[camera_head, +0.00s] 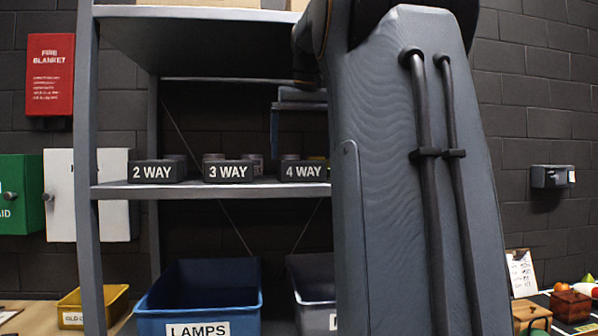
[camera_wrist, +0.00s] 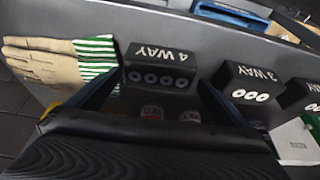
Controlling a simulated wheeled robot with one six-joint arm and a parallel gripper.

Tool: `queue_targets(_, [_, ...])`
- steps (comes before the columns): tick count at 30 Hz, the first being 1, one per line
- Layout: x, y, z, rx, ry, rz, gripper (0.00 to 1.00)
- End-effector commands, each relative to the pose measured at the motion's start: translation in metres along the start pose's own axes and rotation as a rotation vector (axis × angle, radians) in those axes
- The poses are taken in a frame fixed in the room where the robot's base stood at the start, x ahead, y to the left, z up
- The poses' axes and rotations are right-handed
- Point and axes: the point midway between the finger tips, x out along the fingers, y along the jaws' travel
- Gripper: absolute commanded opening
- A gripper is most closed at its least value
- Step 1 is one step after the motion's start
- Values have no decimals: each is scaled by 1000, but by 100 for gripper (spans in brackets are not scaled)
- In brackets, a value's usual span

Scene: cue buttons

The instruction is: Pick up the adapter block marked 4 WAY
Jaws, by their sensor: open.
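The dark adapter block marked 4 WAY (camera_head: 303,171) sits on the middle shelf, at the right end of a row, partly hidden by my arm on its right. In the wrist view the 4 WAY block (camera_wrist: 160,64) shows its white label and a row of round sockets. My gripper (camera_wrist: 158,86) is open and empty, with one finger on each side of the block's place in the picture. I cannot tell if either finger touches it. In the head view my arm hides much of the gripper.
The 3 WAY block (camera_head: 228,171) and 2 WAY block (camera_head: 157,171) stand left of it on the shelf (camera_head: 215,189). In the wrist view, striped gloves (camera_wrist: 60,62) lie on the other side of the 4 WAY block. A blue LAMPS bin (camera_head: 200,300) is below.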

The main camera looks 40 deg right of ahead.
Motion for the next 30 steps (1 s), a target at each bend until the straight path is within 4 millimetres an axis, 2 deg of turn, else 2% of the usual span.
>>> queue_targets(12, [50, 2, 1, -1, -2, 0, 100])
queue_targets(20, [53, 2, 1, -1, 0, 0, 100])
queue_targets(27, [52, 2, 1, -1, 0, 0, 62])
queue_targets(30, [52, 2, 0, -1, 1, 0, 62])
